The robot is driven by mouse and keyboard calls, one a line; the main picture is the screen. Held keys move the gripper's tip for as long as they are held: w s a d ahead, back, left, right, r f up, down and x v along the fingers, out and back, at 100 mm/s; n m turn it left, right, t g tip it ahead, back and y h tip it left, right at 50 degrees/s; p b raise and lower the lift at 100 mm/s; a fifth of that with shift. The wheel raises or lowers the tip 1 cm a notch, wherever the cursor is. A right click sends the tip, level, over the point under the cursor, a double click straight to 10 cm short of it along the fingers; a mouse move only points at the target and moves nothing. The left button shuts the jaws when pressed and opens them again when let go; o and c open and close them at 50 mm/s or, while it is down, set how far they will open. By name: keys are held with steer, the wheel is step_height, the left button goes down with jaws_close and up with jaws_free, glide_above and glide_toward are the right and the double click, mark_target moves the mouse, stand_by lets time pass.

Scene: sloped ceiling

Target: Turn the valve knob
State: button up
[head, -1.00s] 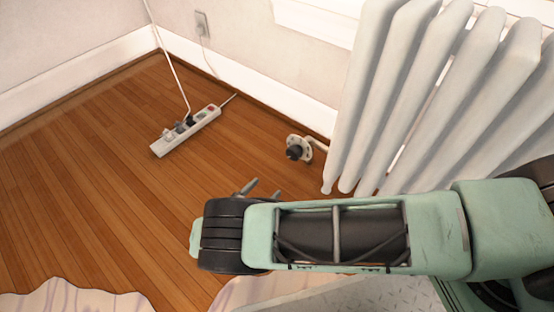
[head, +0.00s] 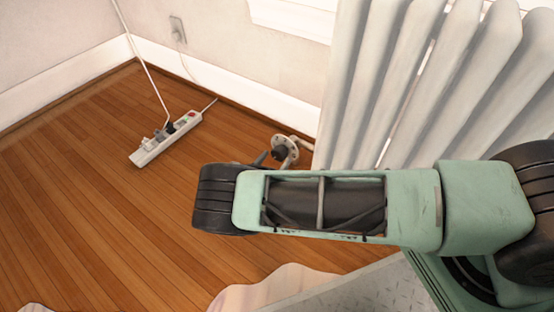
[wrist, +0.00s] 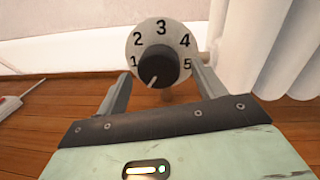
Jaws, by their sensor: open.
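The valve knob (head: 279,153) sits low at the left end of the white radiator, on a round pale dial plate (head: 291,143). In the wrist view the black knob (wrist: 159,67) is in front of the dial numbered 1 to 5, with its white pointer line aimed down and left, below the 1. My gripper (wrist: 160,84) is open, with one finger left and one right of the knob; I cannot tell if either touches it. In the head view one finger (head: 262,157) shows beside the knob and my arm hides the rest.
The white radiator (head: 375,80) stands close on the right of the valve. A power strip (head: 166,138) with plugs and a cord lies on the wooden floor to the left. A pale wavy-edged rug (head: 268,288) lies at the front.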

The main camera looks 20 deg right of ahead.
steer(key=shift+x, duration=1.05)
steer(key=c, duration=1)
steer(key=shift+o, duration=0.2)
steer(key=shift+m, duration=0.3)
steer(key=m, duration=0.4)
steer(key=shift+a+f, duration=0.1)
steer(key=m+h, duration=0.1)
steer(key=m, duration=0.4)
steer(key=shift+m, duration=0.4)
steer(key=shift+a, duration=0.1)
